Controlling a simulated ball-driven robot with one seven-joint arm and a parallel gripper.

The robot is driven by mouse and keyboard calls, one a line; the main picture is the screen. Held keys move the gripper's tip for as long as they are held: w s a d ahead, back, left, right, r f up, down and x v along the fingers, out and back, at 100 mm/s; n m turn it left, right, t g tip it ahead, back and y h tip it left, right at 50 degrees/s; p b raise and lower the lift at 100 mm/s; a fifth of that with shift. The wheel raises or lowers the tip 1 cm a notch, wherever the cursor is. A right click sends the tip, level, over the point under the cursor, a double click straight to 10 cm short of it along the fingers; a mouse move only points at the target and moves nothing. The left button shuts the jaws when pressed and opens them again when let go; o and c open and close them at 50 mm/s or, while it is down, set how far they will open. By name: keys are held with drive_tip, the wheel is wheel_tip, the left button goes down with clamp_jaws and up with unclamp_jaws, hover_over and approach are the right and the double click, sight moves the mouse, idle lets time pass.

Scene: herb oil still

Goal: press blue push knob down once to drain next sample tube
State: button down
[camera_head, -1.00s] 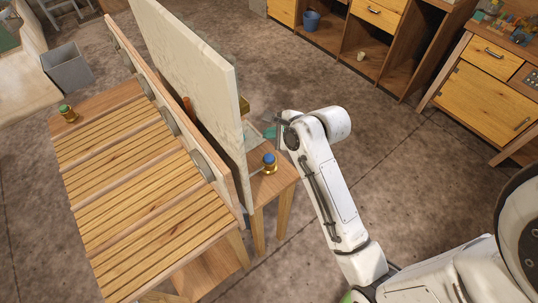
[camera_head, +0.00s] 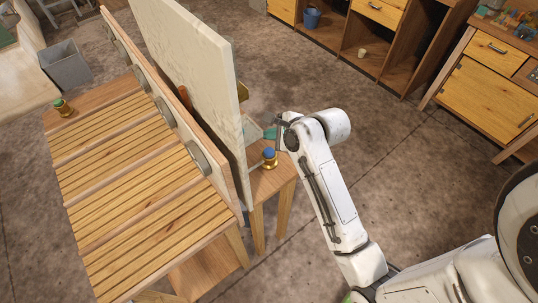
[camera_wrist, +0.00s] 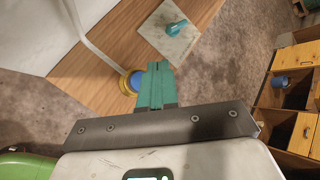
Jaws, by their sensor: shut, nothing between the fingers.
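The blue push knob (camera_head: 269,153) sits on a brass base on the small wooden table, beside the tall pale panel. In the wrist view the blue knob (camera_wrist: 138,82) shows inside a brass ring, just left of my gripper. My gripper (camera_wrist: 157,68) has teal fingers, which are shut with nothing between them. They partly overlap the knob's right edge in that view; I cannot tell whether they touch it. In the head view the fingers are hard to make out at the end of my arm.
A teal fitting (camera_wrist: 176,28) stands on a grey plate (camera_wrist: 160,45) beyond the knob. The tall panel (camera_head: 195,70) rises left of the knob. A green-topped brass piece (camera_head: 62,107) stands at the slatted bench's far left. The floor (camera_head: 400,150) right of my arm is clear.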

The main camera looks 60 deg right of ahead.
sight(271, 153)
wheel_tip(271, 153, down, 2)
drive_tip(key=shift+f+b, duration=0.25)
drive_tip(key=shift+b, duration=0.8)
drive_tip(key=shift+f, duration=1.1)
drive_tip(key=shift+f, duration=0.1)
drive_tip(key=shift+f, duration=0.3)
drive_tip(key=shift+f, duration=0.45)
idle(1.0)
drive_tip(key=shift+r, duration=0.15)
drive_tip(key=shift+r+p, duration=0.75)
drive_tip(key=shift+p, duration=0.45)
drive_tip(key=shift+r, duration=0.1)
